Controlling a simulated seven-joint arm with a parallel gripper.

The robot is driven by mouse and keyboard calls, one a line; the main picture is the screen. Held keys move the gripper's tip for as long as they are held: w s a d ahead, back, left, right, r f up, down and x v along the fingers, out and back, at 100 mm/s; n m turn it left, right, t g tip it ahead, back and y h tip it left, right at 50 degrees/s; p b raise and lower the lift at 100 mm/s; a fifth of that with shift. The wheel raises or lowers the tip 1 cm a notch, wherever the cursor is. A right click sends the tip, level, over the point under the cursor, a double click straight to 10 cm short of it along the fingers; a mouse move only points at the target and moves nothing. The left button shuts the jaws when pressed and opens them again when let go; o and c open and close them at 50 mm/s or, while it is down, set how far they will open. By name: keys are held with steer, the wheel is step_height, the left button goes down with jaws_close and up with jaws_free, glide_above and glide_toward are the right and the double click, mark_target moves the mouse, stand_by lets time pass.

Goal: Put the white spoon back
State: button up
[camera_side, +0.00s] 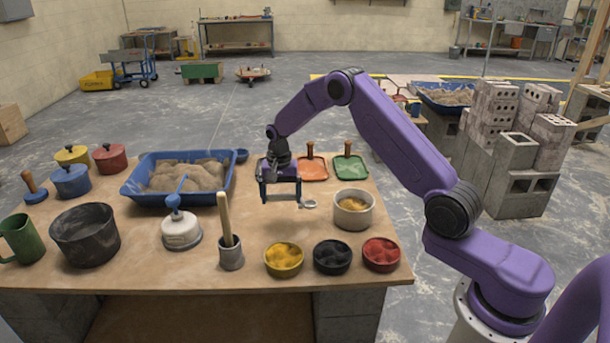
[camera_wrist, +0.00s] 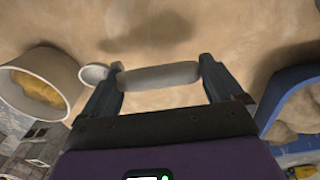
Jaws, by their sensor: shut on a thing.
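My gripper (camera_side: 281,198) is over the middle of the wooden table, fingers pointing down. It also shows in the wrist view (camera_wrist: 160,78), with its two fingers shut on the thick pale handle of the white spoon (camera_wrist: 158,76). The spoon lies crosswise between the fingers, and its small round bowl sticks out past the left finger. In the side view the spoon's bowl (camera_side: 309,204) shows just right of the fingers. A shadow on the table in the wrist view is set apart from the spoon, so it appears raised a little.
A white tub (camera_side: 353,222) with tan contents stands right of my gripper. The blue tray (camera_side: 150,199) of sand is to the left. Orange (camera_side: 316,172) and green (camera_side: 352,173) floats lie behind. Yellow (camera_side: 284,267), black (camera_side: 332,266) and red (camera_side: 381,263) bowls line the front. Bare table lies between.

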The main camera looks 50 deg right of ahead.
steer(key=shift+w+a+f, duration=0.25)
steer(key=shift+a+f, duration=0.5)
steer(key=shift+f, duration=1.9)
steer(key=shift+f, duration=0.45)
steer(key=o, duration=1.4)
